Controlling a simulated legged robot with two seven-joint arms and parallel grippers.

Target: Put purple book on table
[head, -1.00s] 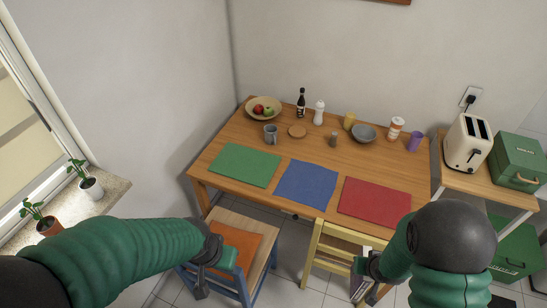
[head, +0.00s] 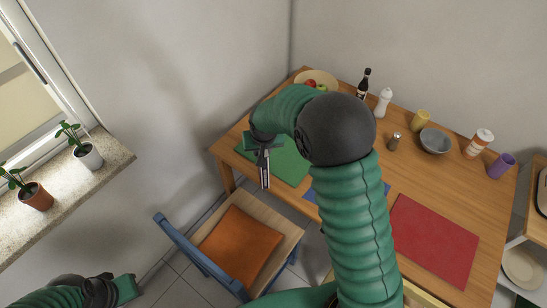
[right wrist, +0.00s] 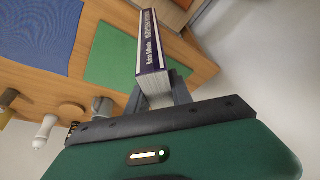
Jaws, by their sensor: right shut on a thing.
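The purple book (right wrist: 152,45) is held edge-on in my right gripper (right wrist: 158,92), with its dark purple spine and white lettering showing in the right wrist view. In the head view my right gripper (head: 262,148) is over the green mat's left part, and the book (head: 265,176) hangs as a thin strip near the table's front edge. Its height above the table is unclear. The wooden table (head: 385,182) stands against the wall. My left gripper (head: 122,290) is low at the lower left, away from the table; its jaws are not clear.
A green mat (head: 287,168) and a red mat (head: 435,240) lie on the table; the blue mat (head: 311,196) is mostly hidden by my arm. Bottles, cups and bowls line the back. A chair with an orange seat (head: 240,245) stands in front.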

